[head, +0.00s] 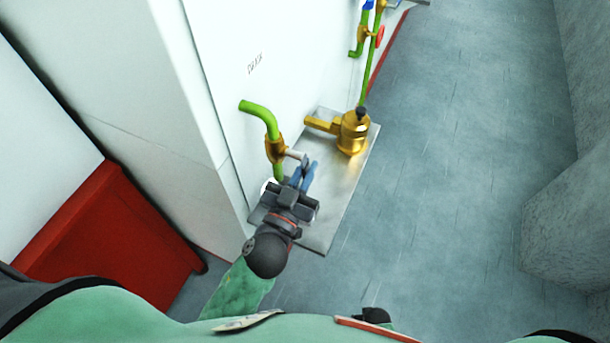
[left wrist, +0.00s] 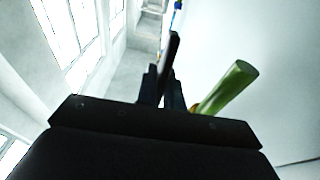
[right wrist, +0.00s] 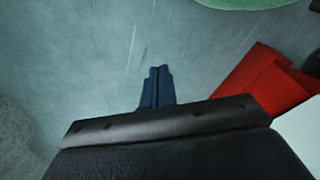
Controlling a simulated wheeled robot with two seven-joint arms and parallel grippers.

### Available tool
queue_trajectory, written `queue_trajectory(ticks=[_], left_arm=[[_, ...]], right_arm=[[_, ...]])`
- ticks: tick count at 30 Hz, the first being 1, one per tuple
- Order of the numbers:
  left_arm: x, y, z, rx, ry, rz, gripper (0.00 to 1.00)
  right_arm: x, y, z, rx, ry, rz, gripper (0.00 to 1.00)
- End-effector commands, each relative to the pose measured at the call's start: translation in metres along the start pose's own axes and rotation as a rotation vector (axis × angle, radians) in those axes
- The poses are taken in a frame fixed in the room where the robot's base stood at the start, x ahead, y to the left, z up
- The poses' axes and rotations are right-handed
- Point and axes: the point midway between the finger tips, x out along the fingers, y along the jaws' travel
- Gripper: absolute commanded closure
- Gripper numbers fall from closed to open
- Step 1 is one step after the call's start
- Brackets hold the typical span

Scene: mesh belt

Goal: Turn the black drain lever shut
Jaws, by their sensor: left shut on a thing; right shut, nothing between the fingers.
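The drain valve (head: 275,150) is a brass body on a green pipe (head: 262,115) beside the white wall, with a pale stem pointing right. My left gripper (head: 304,170) is at the end of that stem, its blue fingers shut on the black drain lever. The fingers mostly hide the lever in the head view. In the left wrist view the lever (left wrist: 172,52) stands up as a dark bar between the fingers (left wrist: 164,90), with the green pipe end (left wrist: 232,82) to its right. My right gripper (right wrist: 158,82) is shut and empty over the grey floor.
A brass fitting (head: 353,133) with a black top stands on the metal plate (head: 335,190) right of the valve. Further back are green pipes and a red handwheel (head: 379,37). A red box (head: 110,235) is at the left.

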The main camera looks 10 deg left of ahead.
Motion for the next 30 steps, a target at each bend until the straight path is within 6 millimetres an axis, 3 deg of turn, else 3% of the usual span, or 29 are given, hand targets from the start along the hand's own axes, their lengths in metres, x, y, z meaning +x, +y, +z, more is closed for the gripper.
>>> queue_trajectory(ticks=[12, 25, 26, 27, 28, 30], left_arm=[[0.003, -0.001, -0.001, -0.001, 0.064, -0.001, 1.0], [0.004, -0.001, -0.003, 0.001, 0.07, -0.001, 1.0], [0.004, -0.001, -0.003, 0.001, 0.07, -0.001, 0.85], [0.004, -0.001, -0.003, 0.001, 0.07, -0.001, 0.77], [0.004, -0.001, -0.003, 0.001, 0.069, -0.001, 0.71], [0.004, -0.001, -0.002, 0.001, 0.069, -0.001, 0.69]], right_arm=[[-0.055, -0.013, -0.02, 0.012, -0.027, -0.021, 1.0], [-0.063, -0.014, -0.022, 0.013, -0.033, -0.023, 1.0], [-0.063, -0.014, -0.022, 0.013, -0.032, -0.023, 1.0], [-0.063, -0.014, -0.022, 0.013, -0.033, -0.023, 1.0], [-0.063, -0.014, -0.021, 0.013, -0.032, -0.023, 1.0], [-0.062, -0.014, -0.021, 0.013, -0.032, -0.023, 1.0]])
